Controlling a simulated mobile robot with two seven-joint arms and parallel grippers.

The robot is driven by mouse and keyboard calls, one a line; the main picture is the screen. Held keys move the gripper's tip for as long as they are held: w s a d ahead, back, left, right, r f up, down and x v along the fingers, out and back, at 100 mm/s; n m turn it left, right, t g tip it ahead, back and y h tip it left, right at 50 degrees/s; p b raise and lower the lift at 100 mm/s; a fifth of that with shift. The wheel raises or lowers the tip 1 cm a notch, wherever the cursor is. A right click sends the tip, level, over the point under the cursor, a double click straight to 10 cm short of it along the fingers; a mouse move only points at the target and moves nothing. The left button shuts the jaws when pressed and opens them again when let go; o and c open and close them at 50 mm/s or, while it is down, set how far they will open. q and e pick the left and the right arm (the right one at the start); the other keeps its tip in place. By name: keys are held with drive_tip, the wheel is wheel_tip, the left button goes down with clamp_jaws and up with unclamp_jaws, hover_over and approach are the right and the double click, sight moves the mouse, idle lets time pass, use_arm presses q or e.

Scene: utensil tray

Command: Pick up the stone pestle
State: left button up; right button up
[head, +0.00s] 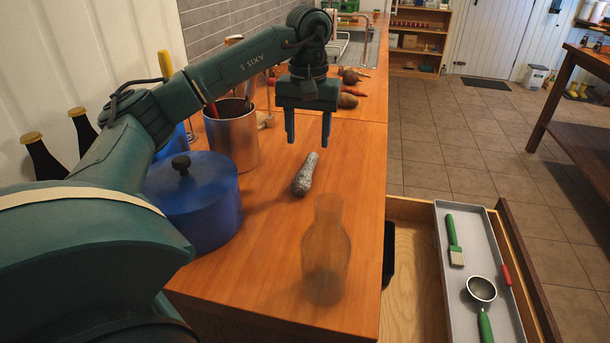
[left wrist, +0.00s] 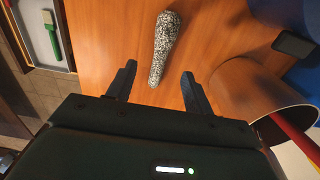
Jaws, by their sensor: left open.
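The stone pestle (head: 305,174) is speckled grey and lies on the wooden counter, its thicker end toward the front. My left gripper (head: 308,140) is above the counter, a little behind and above the pestle's thin end, with its fingers pointing down. It is open and empty. In the left wrist view the pestle (left wrist: 164,47) lies ahead of the fingertips, its thin end close to the gap between the two open fingers (left wrist: 159,78). The pestle is apart from both fingers. My right gripper is not in view.
A metal utensil holder (head: 231,142) and a blue lidded pot (head: 194,205) stand left of the pestle. A see-through bottle (head: 326,255) stands in front. The open drawer at right holds a grey tray (head: 459,290) with a brush (head: 453,238) and a scoop (head: 481,291). Vegetables lie behind.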

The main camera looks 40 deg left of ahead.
sight(306, 168)
use_arm(q)
wheel_tip(306, 168, down, 8)
drive_tip(key=shift+s+a, duration=0.15)
idle(0.3)
clamp_jaws()
idle(0.4)
